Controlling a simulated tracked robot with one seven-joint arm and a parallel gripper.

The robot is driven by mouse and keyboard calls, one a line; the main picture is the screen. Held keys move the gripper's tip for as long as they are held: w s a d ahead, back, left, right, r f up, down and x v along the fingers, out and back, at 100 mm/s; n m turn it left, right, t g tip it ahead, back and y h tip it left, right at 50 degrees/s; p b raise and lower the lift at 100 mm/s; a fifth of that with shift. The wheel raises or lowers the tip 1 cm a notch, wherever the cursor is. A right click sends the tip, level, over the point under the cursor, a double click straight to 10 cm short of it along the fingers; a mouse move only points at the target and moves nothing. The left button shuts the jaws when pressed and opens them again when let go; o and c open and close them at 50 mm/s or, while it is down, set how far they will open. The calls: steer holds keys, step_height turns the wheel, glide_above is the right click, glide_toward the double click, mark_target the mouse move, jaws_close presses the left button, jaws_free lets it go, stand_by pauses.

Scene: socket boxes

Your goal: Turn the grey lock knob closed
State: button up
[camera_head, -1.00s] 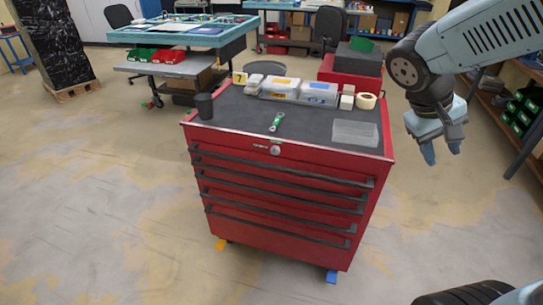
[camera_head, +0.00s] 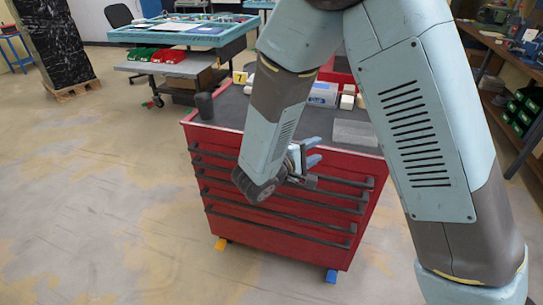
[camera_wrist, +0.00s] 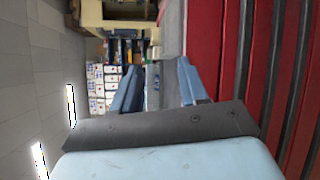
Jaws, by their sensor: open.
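The red tool cabinet (camera_head: 290,250) stands in the middle of the head view, with several drawers with dark handles. Its grey lock knob is hidden behind my arm in the head view, and I cannot make it out in the wrist view. My gripper (camera_head: 314,151) is open and empty in front of the upper part of the cabinet, its blue fingers pointing right. In the wrist view, my gripper (camera_wrist: 158,80) has its two fingers apart with nothing between them. The cabinet's red drawer front (camera_wrist: 255,60) runs along the right of that view.
A dark cup (camera_head: 205,105) stands on the cabinet's back left corner. A blue-labelled box (camera_head: 322,94) and a clear flat tray (camera_head: 355,133) are also on top. A blue workbench (camera_head: 185,33) stands behind. The floor in front and left is clear.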

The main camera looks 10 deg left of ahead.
steer(key=s+a+f+n+t+y, duration=0.25)
steer(key=a+f+y, duration=0.2)
steer(key=a, duration=0.25)
steer(key=s+a+f+n+t+y, duration=0.2)
steer(key=s+a+f+n+y, duration=0.1)
steer(key=a+f, duration=0.35)
steer(key=w, duration=0.9)
steer(key=w+r, duration=0.1)
steer(key=w, duration=0.3)
steer(key=shift+w+d, duration=0.25)
steer(key=shift+d, duration=0.05)
